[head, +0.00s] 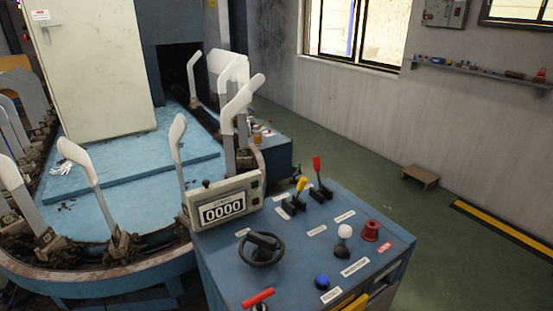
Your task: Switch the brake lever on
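A blue control console (222,263) stands at the bottom centre of the head view. It carries a red-handled lever (317,165), standing roughly upright, and a yellow-handled lever (301,185) just left of it. A white knob (345,231), a blue knob (322,281) and a red button (371,231) are nearer the front. A red handle (258,297) lies at the front left edge. The small labels are too small to read, so I cannot tell which is the brake lever. Neither of my grippers is in view.
A black handwheel (262,250) and a counter reading 0000 (222,209) are on the console's left. A machine with several white sock boards (82,161) on a curved track is at left. Green floor (415,225) is clear at right, near a small brown stool (420,177).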

